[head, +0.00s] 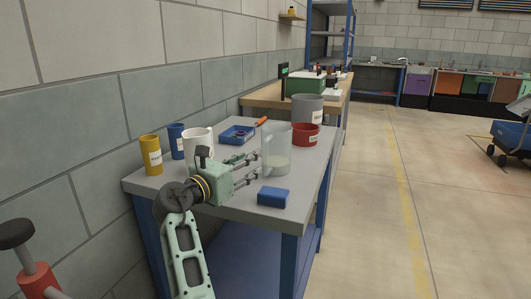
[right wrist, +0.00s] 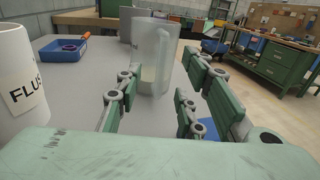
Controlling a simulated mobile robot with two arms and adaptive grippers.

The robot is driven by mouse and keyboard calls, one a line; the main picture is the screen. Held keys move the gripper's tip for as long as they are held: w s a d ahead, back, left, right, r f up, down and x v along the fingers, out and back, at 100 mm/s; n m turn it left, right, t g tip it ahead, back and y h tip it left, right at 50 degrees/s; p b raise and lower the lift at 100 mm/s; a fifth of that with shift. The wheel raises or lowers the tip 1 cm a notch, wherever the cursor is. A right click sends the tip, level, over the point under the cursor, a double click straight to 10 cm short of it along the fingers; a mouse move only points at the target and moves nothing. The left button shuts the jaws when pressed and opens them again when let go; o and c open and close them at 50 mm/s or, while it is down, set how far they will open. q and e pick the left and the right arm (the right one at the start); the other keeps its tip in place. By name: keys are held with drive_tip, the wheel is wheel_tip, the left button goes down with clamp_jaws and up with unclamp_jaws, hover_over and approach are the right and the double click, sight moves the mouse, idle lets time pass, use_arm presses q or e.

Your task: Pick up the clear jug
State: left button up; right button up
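The clear jug (head: 277,150) stands upright on the grey workbench top (head: 234,203), with some pale contents low inside. My right gripper (head: 257,168) is open and comes at the jug from the left in the head view, its fingertips close to the jug's side. In the right wrist view the jug (right wrist: 153,58) shows between and beyond the two spread fingers (right wrist: 163,82). I cannot tell whether a finger touches it. My left gripper is not in view.
A white mug (head: 198,142) stands behind my right gripper. A blue block (head: 273,197) lies near the bench's front edge. A red bowl (head: 303,135), grey pot (head: 308,107), blue tray (head: 236,134), yellow cup (head: 151,155) and blue cup (head: 177,141) surround the jug's area.

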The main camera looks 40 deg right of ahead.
sight(274, 152)
drive_tip(key=x, duration=0.2)
drive_tip(key=shift+s+d, duration=0.15)
drive_tip(key=shift+d, duration=0.25)
drive_tip(key=x, duration=0.1)
drive_tip(key=b+x, duration=0.1)
drive_tip(key=x, duration=0.2)
drive_tip(key=shift+w+d+f+b, duration=0.25)
drive_tip(key=shift+d+b, duration=0.1)
drive_tip(key=shift+b, duration=0.05)
clamp_jaws()
